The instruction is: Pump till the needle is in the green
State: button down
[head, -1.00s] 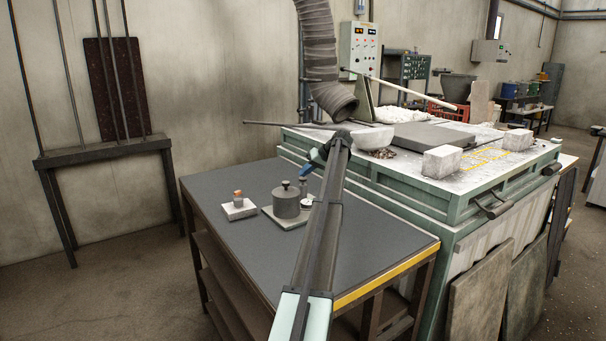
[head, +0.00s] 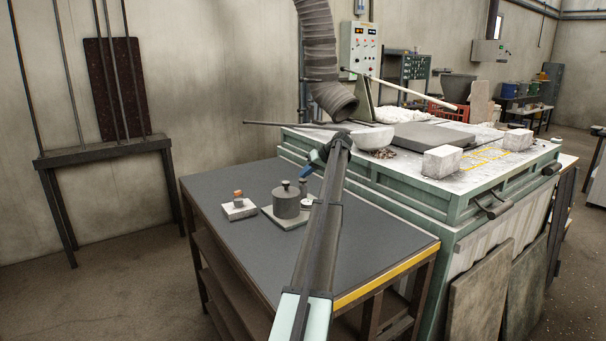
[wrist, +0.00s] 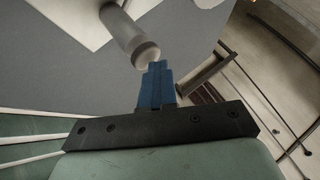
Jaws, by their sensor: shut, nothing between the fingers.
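A squat grey cylinder with a dark knob on top (head: 286,200) stands on a pale plate (head: 284,221) on the dark table in the head view. A small white round part, possibly the gauge (head: 306,202), is beside it, partly hidden by my arm; no needle or green zone can be made out. My gripper (head: 309,169) is above and right of the cylinder. In the wrist view its blue fingers (wrist: 155,72) are shut and empty. Their tips appear close to the pale end of a grey cylindrical part (wrist: 130,35); I cannot tell whether they touch.
A white block with an orange top (head: 239,208) sits left of the cylinder. The dark table (head: 225,185) is otherwise mostly clear. A green-sided bench (head: 400,190) stands to the right, with a white bowl (head: 372,138) and pale blocks on it. A ribbed hose hangs above.

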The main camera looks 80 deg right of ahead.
aim_at(305, 179)
jog(key=shift+r, duration=2.15)
jog(key=shift+r, duration=0.1)
jog(key=shift+r, duration=2.45)
